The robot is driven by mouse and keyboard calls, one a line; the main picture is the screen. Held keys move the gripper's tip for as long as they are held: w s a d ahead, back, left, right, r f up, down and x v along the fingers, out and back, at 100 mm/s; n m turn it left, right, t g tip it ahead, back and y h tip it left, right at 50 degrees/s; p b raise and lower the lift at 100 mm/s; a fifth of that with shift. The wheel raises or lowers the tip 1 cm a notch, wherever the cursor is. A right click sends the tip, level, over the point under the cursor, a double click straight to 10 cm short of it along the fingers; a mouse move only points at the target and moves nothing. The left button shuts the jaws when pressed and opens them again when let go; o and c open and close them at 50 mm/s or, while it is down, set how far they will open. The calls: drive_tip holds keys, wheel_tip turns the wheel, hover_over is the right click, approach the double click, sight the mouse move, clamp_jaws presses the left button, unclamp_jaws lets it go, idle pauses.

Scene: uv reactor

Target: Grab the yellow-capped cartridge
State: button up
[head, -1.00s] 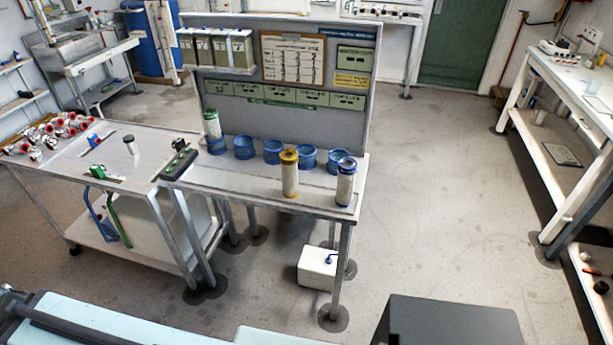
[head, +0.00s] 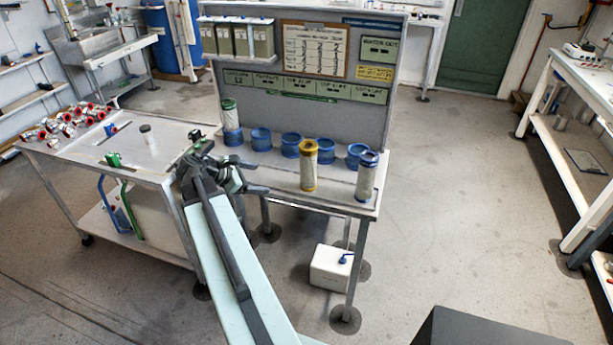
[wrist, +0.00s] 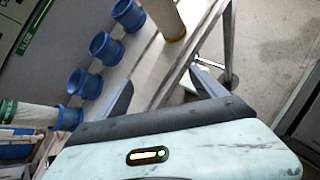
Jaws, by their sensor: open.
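The yellow-capped cartridge (head: 308,170) stands upright near the front of the bench, a pale cylinder with yellow bands at top and bottom. In the wrist view, its lower part (wrist: 165,15) shows at the top edge; its upper end is out of frame. My gripper (head: 257,172) is at the bench's left front, left of the cartridge and apart from it. In the wrist view, my gripper (wrist: 163,88) has its two dark fingers spread with nothing between them. A blue-capped cartridge (head: 367,180) stands to the right of the yellow-capped one.
A green-capped cartridge (head: 229,112) stands in a blue holder at the back left. Several blue holders (head: 291,146) form a row behind the yellow-capped cartridge, before a grey panel (head: 400,110). A cart (head: 75,152) with red-ended parts adjoins on the left. A white box (head: 330,268) sits below.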

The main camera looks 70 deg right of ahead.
sight(301, 160)
drive_tip(key=s+d+r+n+g, duration=0.1)
drive_tip(key=s+d, duration=0.2)
drive_tip(key=s+d+r+n+g+h, duration=0.1)
drive_tip(key=s+d, duration=0.2)
drive_tip(key=s, duration=0.1)
drive_tip(key=s+d+r+g, duration=0.1)
drive_tip(key=s+d+r, duration=0.1)
drive_tip(key=s, duration=0.2)
drive_tip(key=shift+d+n+h+b, duration=0.3)
drive_tip(key=shift+d+n, duration=0.1)
drive_tip(key=b+x, duration=0.3)
drive_tip(key=x, duration=0.4)
drive_tip(key=shift+s+d+f, duration=0.15)
drive_tip(key=shift+d+f, duration=0.05)
drive_tip(key=shift+f, duration=0.1)
drive_tip(key=shift+r, duration=0.1)
drive_tip(key=c, duration=1.6)
